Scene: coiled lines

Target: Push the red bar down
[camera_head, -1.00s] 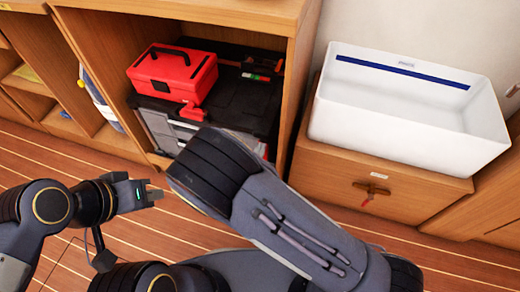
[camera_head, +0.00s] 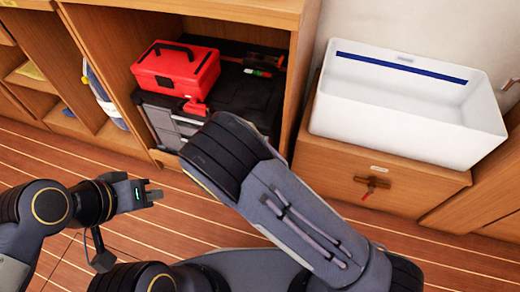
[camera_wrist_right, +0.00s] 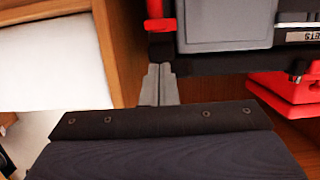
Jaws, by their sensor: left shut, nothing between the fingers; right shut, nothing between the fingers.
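In the right wrist view a narrow upright red piece (camera_wrist_right: 160,10) with a black part at its lower end stands beside a grey panel (camera_wrist_right: 225,20); it may be the red bar. My right gripper (camera_wrist_right: 159,68) is shut and empty, its tips close to that black part; I cannot tell whether they touch. In the head view my right gripper is hidden behind my arm. Another red piece (camera_head: 196,107) sits on the black case (camera_head: 240,105), in front of the red toolbox (camera_head: 176,70). My left gripper (camera_head: 156,194) is shut and empty above the floor.
The wooden cabinet (camera_head: 190,12) surrounds the case with a top and side walls. A white basin (camera_head: 405,135) stands on a wooden drawer unit (camera_head: 380,190) at the right. The floor (camera_head: 150,235) near my left gripper is clear.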

